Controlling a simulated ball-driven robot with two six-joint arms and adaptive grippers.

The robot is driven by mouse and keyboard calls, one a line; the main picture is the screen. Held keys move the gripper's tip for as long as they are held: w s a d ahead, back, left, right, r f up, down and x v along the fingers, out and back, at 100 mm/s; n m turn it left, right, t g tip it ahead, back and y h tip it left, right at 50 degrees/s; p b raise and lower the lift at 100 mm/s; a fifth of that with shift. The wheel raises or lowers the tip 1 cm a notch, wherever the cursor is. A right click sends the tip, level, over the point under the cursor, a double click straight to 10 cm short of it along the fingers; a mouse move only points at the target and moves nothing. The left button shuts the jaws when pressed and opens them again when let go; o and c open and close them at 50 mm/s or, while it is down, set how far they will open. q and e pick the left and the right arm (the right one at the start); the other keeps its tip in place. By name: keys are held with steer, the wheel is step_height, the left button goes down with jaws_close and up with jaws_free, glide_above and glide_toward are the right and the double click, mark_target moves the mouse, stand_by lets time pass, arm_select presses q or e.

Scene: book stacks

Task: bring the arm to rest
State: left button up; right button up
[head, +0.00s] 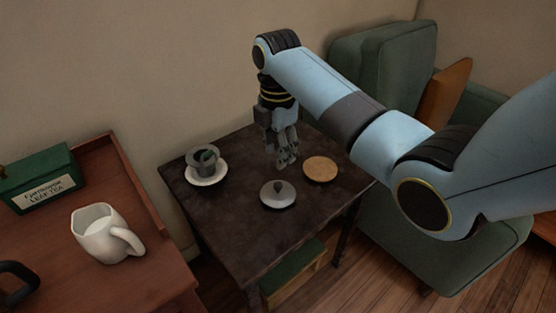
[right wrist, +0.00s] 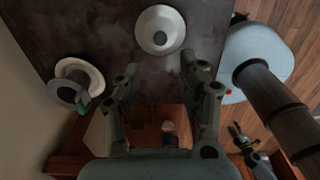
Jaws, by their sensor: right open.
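My right gripper (head: 287,161) hangs fingers down over the back of the dark side table (head: 235,222), at the end of my raised right arm. Its jaws are apart and nothing is between them. In the right wrist view the same gripper (right wrist: 160,78) shows its two fingers spread, with bare table past the tips. What looks like my left gripper (right wrist: 240,138) shows small at the lower right of the right wrist view; its jaws are too small to read. I do not see it in the head view.
On the side table are a dark cup (head: 203,157) on a white saucer (head: 207,177), a grey knobbed lid (head: 278,194) and a round wooden coaster (head: 320,168). A white pitcher (head: 101,235) and green tea box (head: 40,179) stand on the left wooden surface. A green armchair (head: 387,62) is behind.

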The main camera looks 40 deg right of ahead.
steer(key=shift+r, duration=0.45)
